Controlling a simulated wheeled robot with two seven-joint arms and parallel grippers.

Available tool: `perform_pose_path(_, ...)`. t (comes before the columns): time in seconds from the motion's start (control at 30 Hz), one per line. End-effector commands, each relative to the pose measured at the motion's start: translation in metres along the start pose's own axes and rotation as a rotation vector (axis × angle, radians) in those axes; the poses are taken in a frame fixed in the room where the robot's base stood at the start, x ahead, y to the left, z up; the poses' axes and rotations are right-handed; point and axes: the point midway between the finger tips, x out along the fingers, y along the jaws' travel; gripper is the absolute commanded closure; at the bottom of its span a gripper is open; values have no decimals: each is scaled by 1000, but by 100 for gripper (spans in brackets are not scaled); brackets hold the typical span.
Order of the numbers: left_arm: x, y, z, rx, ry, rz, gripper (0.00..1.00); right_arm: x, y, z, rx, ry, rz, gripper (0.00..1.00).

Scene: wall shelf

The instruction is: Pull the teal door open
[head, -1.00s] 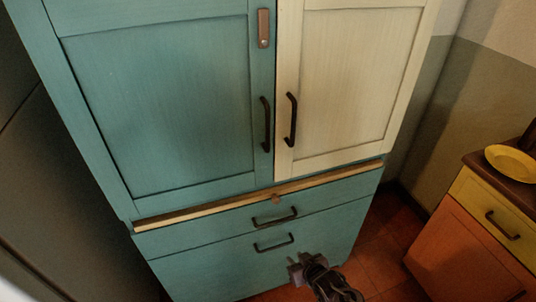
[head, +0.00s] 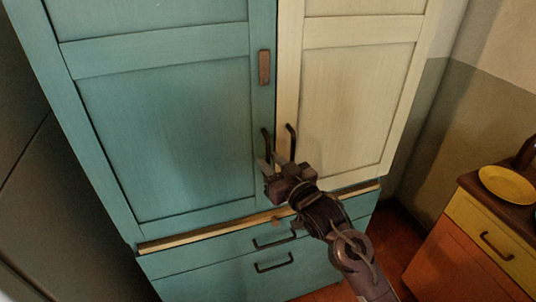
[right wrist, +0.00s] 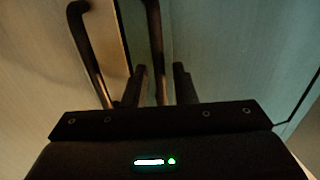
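The teal door (head: 165,140) is on the left of the cabinet and looks closed. Its dark bar handle (head: 266,143) runs upright near the door's right edge. My right gripper (head: 271,164) is at the lower part of this handle, which it partly hides. In the right wrist view, the teal door's handle (right wrist: 154,40) runs between the two dark fingers (right wrist: 158,84), with a gap visible on both sides. The gripper looks open and not clamped. My left gripper is not in view.
The cream door (head: 355,110) beside it is closed, and its handle (head: 291,138) is close to my right gripper. A wooden ledge (head: 200,234) and drawers with handles (head: 274,263) are below. An orange and yellow cabinet (head: 465,245) with a yellow plate (head: 506,184) stands at right.

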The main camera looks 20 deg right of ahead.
Motion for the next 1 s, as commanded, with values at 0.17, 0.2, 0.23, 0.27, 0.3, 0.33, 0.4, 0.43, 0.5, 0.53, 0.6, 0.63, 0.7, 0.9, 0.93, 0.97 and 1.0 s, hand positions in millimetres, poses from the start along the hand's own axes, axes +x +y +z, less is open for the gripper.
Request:
perform_pose_path(0.17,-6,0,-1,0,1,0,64,17,0,-1,0,-1,1,75)
perform_pose_path(0.2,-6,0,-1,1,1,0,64,18,0,0,0,-2,1,75)
perform_pose_path(0.23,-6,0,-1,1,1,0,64,19,0,0,0,-2,1,75)
perform_pose_path(0.27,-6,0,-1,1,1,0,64,19,0,1,0,-2,1,75)
perform_pose_path(0.3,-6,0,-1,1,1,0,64,20,0,1,0,-2,0,75)
perform_pose_path(0.33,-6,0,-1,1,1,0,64,20,0,1,-1,-2,0,75)
perform_pose_path(0.4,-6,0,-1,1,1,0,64,20,0,1,-1,-2,0,75)
perform_pose_path(0.43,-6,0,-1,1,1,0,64,19,0,1,-1,-2,0,75)
perform_pose_path(0.5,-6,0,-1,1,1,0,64,19,0,1,-1,-2,0,79)
perform_pose_path(0.53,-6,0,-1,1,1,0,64,19,0,1,-1,-2,0,83)
perform_pose_path(0.6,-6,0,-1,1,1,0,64,19,0,1,-1,-2,1,92)
perform_pose_path(0.63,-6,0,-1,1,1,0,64,19,0,1,0,-2,1,96)
perform_pose_path(0.7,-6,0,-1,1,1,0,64,19,0,1,-1,-2,1,100)
perform_pose_path(0.9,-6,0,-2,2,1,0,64,19,0,1,-1,-2,1,100)
perform_pose_path(0.93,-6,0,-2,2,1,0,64,19,0,1,-1,-2,1,100)
perform_pose_path(0.97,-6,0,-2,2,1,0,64,19,0,1,-1,-2,1,100)
perform_pose_path(1.0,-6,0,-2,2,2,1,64,19,0,1,0,-2,1,100)
